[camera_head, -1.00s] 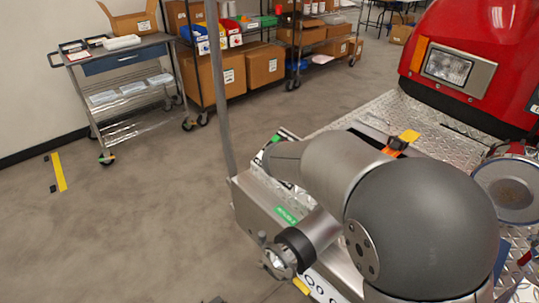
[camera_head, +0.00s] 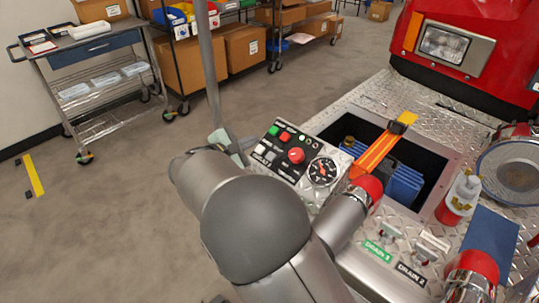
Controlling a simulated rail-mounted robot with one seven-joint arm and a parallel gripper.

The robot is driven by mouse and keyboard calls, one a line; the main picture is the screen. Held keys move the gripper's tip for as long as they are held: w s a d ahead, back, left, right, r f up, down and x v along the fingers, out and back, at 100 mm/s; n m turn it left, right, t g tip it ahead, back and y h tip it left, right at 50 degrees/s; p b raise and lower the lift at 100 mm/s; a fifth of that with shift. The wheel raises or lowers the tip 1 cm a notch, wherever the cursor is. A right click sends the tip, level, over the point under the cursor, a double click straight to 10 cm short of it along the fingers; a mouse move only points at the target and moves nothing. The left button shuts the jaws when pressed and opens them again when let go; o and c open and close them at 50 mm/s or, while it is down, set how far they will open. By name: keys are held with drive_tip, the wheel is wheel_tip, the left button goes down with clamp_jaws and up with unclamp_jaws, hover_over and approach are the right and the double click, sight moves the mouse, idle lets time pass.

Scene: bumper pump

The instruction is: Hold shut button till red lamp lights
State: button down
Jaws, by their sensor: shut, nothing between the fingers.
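A black control panel (camera_head: 284,151) sits left of the open bay on the bumper. It bears a large red knob-like button (camera_head: 296,155), a smaller red button or lamp (camera_head: 285,136), a green one (camera_head: 273,130) and several pale labels or buttons. The lettering is too small to read, so I cannot tell which is the shut button. I cannot tell whether a red lamp is lit. My arm curves across the front left, its far end beside the panel's left edge. My gripper is not clearly visible; the arm hides that area.
A round gauge (camera_head: 323,171) adjoins the panel. An orange strap (camera_head: 375,152) crosses the open bay (camera_head: 425,165). A tall pole (camera_head: 209,70) rises left of the panel. A bottle (camera_head: 460,197), drain handles (camera_head: 388,231) and the red truck body (camera_head: 490,45) are to the right.

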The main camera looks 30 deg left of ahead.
sight(272, 153)
drive_tip(key=w+f+b, duration=0.1)
drive_tip(key=f, duration=0.1)
drive_tip(key=w+f+b, duration=0.2)
drive_tip(key=f, duration=0.1)
drive_tip(key=w+f+b, duration=0.1)
drive_tip(key=f, duration=0.1)
drive_tip(key=shift+w+d+f+b, duration=0.3)
drive_tip(key=shift+d, duration=0.1)
idle(2.0)
drive_tip(key=shift+w+f+b, duration=0.2)
drive_tip(key=shift+f+b, duration=0.15)
drive_tip(key=shift+b, duration=0.05)
drive_tip(key=shift+w+d+f+b, duration=0.1)
drive_tip(key=shift+w+f+b, duration=0.15)
drive_tip(key=shift+f+b, duration=0.2)
idle(0.6)
drive_tip(key=shift+r, duration=0.1)
idle(2.8)
drive_tip(key=shift+s+r+p, duration=0.35)
drive_tip(key=shift+s+r, duration=0.15)
drive_tip(key=shift+r, duration=0.25)
